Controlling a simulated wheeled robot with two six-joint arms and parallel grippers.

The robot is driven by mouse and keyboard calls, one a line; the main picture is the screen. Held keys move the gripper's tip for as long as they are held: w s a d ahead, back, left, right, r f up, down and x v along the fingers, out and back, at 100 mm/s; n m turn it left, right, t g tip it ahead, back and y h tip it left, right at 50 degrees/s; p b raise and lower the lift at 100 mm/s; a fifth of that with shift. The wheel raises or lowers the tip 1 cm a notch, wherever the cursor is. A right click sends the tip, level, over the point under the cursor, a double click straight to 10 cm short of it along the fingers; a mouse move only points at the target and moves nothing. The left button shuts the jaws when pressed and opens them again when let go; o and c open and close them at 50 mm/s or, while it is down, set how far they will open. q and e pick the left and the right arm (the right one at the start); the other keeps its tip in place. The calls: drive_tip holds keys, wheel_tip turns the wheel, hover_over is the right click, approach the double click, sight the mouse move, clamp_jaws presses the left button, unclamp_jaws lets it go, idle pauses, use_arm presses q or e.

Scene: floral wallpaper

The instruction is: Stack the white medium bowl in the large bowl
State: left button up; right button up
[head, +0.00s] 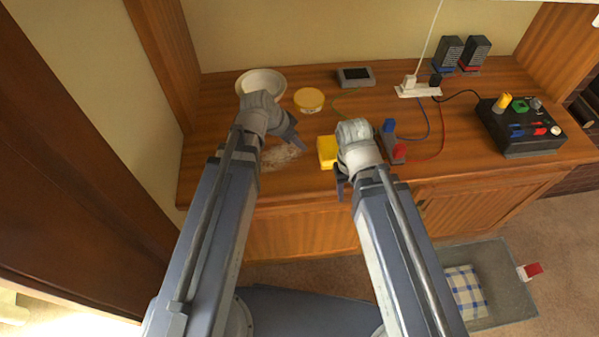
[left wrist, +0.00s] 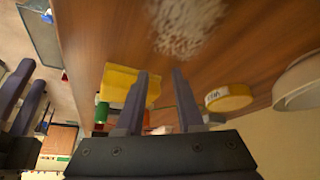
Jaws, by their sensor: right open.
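One whitish bowl (head: 276,78) stands at the back left of the wooden counter, partly hidden by my left wrist in the head view. It shows at the right edge of the left wrist view (left wrist: 300,85). No second bowl can be made out. My left gripper (head: 297,140) is in front of the bowl, to its lower right, above the counter. In the left wrist view its two fingers (left wrist: 160,72) are apart with nothing between them. My right gripper (head: 343,187) is at the counter's front edge, away from the bowl, and is open.
A round yellow tub (head: 309,98) stands right of the bowl, and a yellow block (head: 326,152) lies between my grippers. A pale speckled patch (head: 280,156) marks the counter. Cables, a power strip (head: 418,91) and a control box (head: 520,130) fill the right side.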

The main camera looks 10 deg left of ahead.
use_arm(q)
drive_tip(key=s+d+g, duration=0.1)
drive_tip(key=s, duration=0.1)
drive_tip(key=s+d+f+n+y, duration=0.1)
drive_tip(key=s, duration=0.2)
drive_tip(key=s+d+f+n+g+y, duration=0.1)
drive_tip(key=s, duration=0.1)
drive_tip(key=shift+s+d+f+g, duration=0.1)
drive_tip(key=shift+s+d+g, duration=0.05)
drive_tip(key=shift+d+g, duration=0.2)
drive_tip(key=s+y, duration=0.1)
drive_tip(key=s+n+g+y, duration=0.1)
drive_tip(key=s, duration=0.1)
drive_tip(key=s+n, duration=0.1)
drive_tip(key=shift+s+d+f+y, duration=0.15)
drive_tip(key=shift+s+d+y, duration=0.1)
drive_tip(key=shift+s+y, duration=0.15)
drive_tip(key=shift+s+n+g+y, duration=0.25)
drive_tip(key=shift+s+n+y, duration=0.05)
drive_tip(key=shift+s+n, duration=0.15)
wheel_tip(320, 180, up, 9)
drive_tip(key=p, duration=0.9)
